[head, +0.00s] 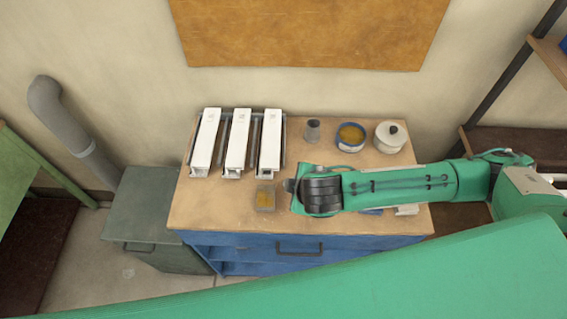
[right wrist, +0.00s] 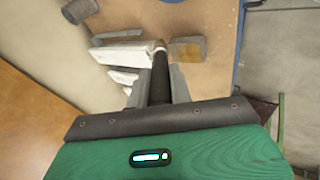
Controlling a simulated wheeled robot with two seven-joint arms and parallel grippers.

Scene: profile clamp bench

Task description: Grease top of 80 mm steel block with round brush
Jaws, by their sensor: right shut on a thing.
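The steel block (head: 265,198) stands near the front of the bench, left of my right gripper. Its top looks amber-yellow and its front grey. It also shows in the right wrist view (right wrist: 187,49), just beyond the fingers. My right gripper (right wrist: 159,88) is shut on the dark handle of the round brush (right wrist: 160,72). The brush's pale end lies beside the block in that view; I cannot tell whether they touch. In the head view my arm hides the brush. A blue-rimmed tin (head: 351,147) of amber grease stands at the back right. My left gripper is out of view.
Three white profiles (head: 237,140) lie in clamps at the bench's left. A dark grey cup (head: 312,131) and a white lidded pot (head: 390,138) stand at the back. My right arm partly covers a white item (head: 406,210) at the front right. The bench left of the block is clear.

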